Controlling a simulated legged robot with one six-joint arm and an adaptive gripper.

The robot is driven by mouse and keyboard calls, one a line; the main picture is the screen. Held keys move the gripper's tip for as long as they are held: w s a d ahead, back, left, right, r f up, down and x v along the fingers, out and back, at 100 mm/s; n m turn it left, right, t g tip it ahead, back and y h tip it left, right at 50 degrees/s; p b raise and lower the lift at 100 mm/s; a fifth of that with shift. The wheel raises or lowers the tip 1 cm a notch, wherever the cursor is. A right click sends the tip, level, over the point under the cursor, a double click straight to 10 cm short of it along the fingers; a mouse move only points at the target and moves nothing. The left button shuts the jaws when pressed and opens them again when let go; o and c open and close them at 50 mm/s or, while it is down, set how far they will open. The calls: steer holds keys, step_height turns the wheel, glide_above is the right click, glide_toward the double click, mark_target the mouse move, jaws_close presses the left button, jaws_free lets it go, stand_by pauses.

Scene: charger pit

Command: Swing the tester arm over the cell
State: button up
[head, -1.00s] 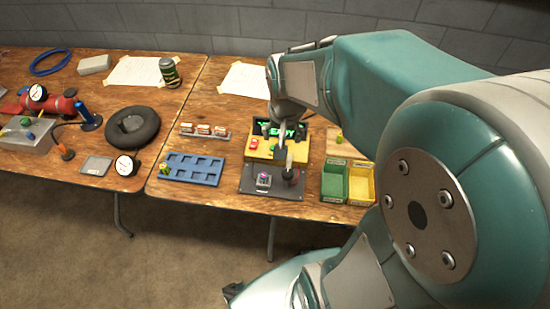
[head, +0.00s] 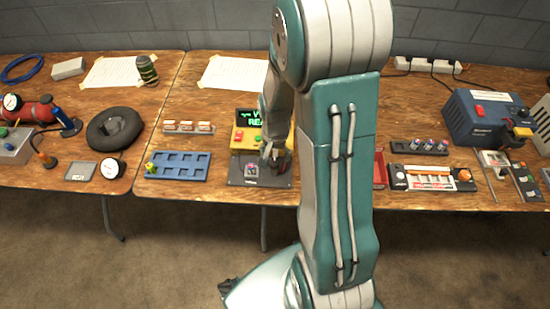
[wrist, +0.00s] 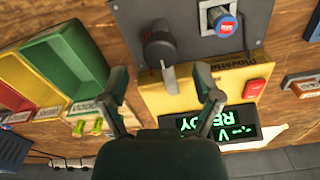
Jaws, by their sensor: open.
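The tester is a yellow box (head: 240,146) with a green-lit display (head: 246,117) and a dark plate in front (head: 238,181). A cell (head: 251,170) sits in a holder on that plate; its blue and red end shows in the wrist view (wrist: 226,26). The tester arm (wrist: 160,48) is a black pivot with a flat metal piece, standing beside the cell and not over it. My gripper (wrist: 161,84) is open, its fingers either side of the metal piece's end; contact is unclear. In the head view my gripper (head: 271,153) hides most of the tester arm.
A red button (wrist: 254,88) is on the box beside the fingers. Green (wrist: 64,66) and yellow (wrist: 28,72) bins stand near the tester. A blue tray (head: 178,166) lies to the left. My arm hides the table right of the tester.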

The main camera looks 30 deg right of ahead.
steer(key=shift+a+f, duration=0.15)
steer(key=shift+f, duration=1)
jaws_close()
